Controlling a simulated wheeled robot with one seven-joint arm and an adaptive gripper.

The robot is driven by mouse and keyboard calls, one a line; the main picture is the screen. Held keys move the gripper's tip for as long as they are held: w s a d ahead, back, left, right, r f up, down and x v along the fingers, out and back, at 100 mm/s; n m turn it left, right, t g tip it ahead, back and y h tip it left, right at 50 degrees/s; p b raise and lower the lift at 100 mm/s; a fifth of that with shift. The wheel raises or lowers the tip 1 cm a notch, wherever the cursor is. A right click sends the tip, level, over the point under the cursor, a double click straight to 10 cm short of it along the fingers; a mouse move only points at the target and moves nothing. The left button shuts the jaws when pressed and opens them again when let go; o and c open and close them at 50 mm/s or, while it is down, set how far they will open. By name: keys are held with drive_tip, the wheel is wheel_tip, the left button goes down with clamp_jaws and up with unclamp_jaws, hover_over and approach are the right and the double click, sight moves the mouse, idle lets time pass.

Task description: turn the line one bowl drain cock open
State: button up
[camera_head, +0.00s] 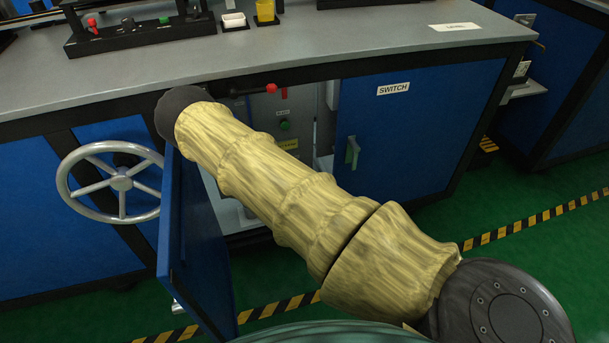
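I cannot make out with certainty which part is the line one bowl drain cock. A dark lever with a red tip (271,88) juts out to the right under the bench top, at the upper edge of an open cabinet bay. My sleeved arm reaches from the lower right to the bench's front edge and covers part of that bay. Its dark far end is at the bench's edge, close to the left end of the lever. My gripper does not show; whether it touches anything is hidden.
A blue cabinet door (190,245) stands open below my arm. A grey handwheel (121,183) is left of it. A closed blue door labelled SWITCH (415,140) is to the right. The grey bench top (330,48) carries a black fixture (140,40) at the back left.

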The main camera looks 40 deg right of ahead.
drive_tip(key=shift+s+a+f, duration=0.35)
drive_tip(key=shift+s+f, duration=0.1)
drive_tip(key=shift+f, duration=0.05)
idle(0.4)
drive_tip(key=shift+r, duration=0.15)
